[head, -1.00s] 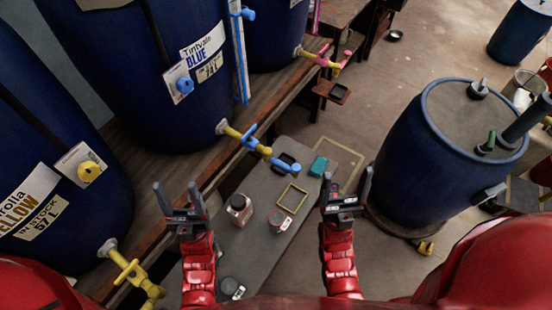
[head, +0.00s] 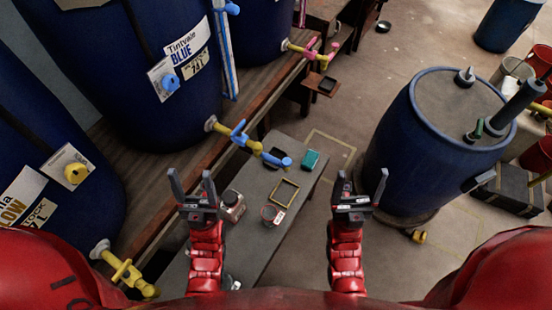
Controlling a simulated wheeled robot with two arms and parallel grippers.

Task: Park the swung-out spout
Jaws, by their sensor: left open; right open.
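The blue vat (head: 140,70) has a yellow tap with a blue handle and a blue-tipped spout (head: 270,157) that reaches out over the grey table (head: 262,262). The yellow vat (head: 40,150) has a yellow spout (head: 128,272) at the lower left. A third blue-bodied vat (head: 262,30) has a yellow tap with a pink spout (head: 318,52) at the bench's far end. My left gripper (head: 192,182) is open and empty, left of the blue spout and apart from it. My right gripper (head: 361,182) is open and empty, right of the grey table.
On the grey table are a jar (head: 232,204), a round lidded tin (head: 270,213), a yellow-edged frame (head: 284,191), a teal block (head: 310,159) and a dark tray. A large blue drum (head: 408,150) stands at right. The wooden bench (head: 180,180) carries the vats.

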